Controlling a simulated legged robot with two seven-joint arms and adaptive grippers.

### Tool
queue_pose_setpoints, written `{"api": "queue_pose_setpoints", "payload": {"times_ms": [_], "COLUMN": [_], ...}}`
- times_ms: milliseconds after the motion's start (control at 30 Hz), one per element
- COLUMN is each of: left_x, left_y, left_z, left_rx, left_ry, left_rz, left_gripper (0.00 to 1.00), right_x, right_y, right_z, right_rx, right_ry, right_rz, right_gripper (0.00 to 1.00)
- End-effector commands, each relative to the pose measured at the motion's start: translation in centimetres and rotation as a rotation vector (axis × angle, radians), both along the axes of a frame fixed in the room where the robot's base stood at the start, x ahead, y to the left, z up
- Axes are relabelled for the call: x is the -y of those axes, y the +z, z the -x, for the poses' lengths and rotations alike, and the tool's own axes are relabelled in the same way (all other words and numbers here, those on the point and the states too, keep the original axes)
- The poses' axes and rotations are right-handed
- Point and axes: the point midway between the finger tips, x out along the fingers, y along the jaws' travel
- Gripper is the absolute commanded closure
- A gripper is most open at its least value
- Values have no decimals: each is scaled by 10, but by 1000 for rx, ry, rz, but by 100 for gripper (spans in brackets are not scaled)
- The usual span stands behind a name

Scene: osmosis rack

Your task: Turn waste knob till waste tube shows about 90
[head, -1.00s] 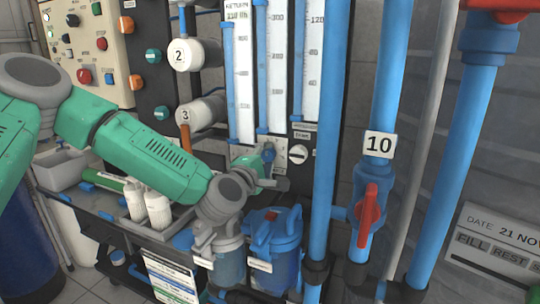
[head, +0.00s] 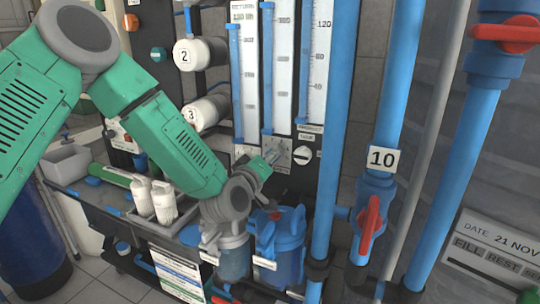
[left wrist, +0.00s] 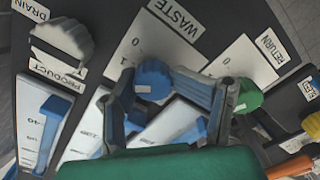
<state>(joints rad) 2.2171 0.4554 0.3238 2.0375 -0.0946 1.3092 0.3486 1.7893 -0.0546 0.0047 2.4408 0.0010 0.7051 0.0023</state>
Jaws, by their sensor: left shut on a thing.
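The blue waste knob (left wrist: 153,80) sits on the dark panel below the white WASTE label (left wrist: 175,18) in the left wrist view. My left gripper (left wrist: 155,84) has its fingers on either side of this knob and is shut on it. In the head view my left gripper (head: 272,158) is at the panel below the middle tube and hides the knob. The middle tube, apparently the waste tube (head: 284,60), has a white scale; its reading is too small to tell. My right gripper is not in view.
Beside the waste knob are a white product knob (left wrist: 62,40) and a green return knob (left wrist: 248,97). A thick blue pipe (head: 334,130) and a red-handled valve (head: 370,225) are to the right. White bottles (head: 163,200) stand at left.

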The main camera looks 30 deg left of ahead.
Motion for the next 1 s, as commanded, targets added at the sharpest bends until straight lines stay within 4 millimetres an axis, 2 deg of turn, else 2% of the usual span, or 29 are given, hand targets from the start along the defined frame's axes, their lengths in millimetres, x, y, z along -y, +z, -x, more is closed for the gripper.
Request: {"api": "queue_pose_setpoints", "payload": {"times_ms": [33, 400, 1000], "left_x": [4, 7, 9], "left_y": [11, 10, 8], "left_z": [-3, -3, -3], "left_rx": [20, 9, 2], "left_ry": [-6, -7, -10], "left_rz": [-36, -227, -273], "left_gripper": [89, 89, 89], "right_x": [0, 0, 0], "right_y": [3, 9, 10], "right_z": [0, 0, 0], "right_rx": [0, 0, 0], "right_ry": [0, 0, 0], "right_rz": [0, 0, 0], "right_gripper": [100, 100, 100]}}
